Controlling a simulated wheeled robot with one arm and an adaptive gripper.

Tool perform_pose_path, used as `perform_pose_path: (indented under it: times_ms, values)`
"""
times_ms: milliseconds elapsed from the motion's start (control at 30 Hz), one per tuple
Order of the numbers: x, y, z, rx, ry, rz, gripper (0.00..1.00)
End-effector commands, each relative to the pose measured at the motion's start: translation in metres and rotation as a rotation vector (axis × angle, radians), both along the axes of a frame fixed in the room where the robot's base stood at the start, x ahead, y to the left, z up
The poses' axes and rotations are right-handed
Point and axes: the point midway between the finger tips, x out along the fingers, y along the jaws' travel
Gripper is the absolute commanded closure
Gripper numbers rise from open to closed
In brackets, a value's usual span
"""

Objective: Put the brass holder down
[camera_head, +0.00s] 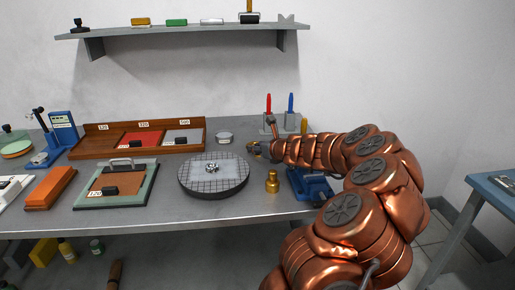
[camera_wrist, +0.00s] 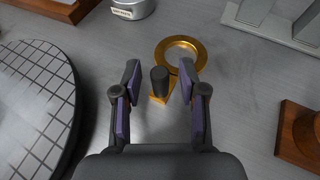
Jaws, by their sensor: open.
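The brass holder (camera_wrist: 196,50) shows in the wrist view as a gold ring with a short arm and a dark upright knob (camera_wrist: 160,80). It appears to rest on the grey table. My gripper (camera_wrist: 159,82) is open, with one finger on each side of the knob and a visible gap at both sides. In the head view my gripper (camera_head: 258,150) is low over the table, right of the round gridded plate (camera_head: 213,190). There it mostly hides the holder, and only a bit of gold shows.
A brass weight-like piece (camera_head: 272,183) stands near the table's front edge. A grey lidded tin (camera_head: 224,137) is behind the plate. A grey stand (camera_wrist: 270,28) is beyond the holder, and a wooden block (camera_wrist: 290,130) lies to the right. Bare table surrounds the holder.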

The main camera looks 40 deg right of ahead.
Motion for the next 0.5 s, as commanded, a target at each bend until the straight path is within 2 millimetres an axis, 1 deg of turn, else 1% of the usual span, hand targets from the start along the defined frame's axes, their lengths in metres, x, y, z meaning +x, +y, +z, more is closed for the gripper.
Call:
perform_pose_path:
  times_ms: [500]
  values:
    - [-0.060, 0.011, 0.025, 0.000, 0.000, -0.001, 0.58]
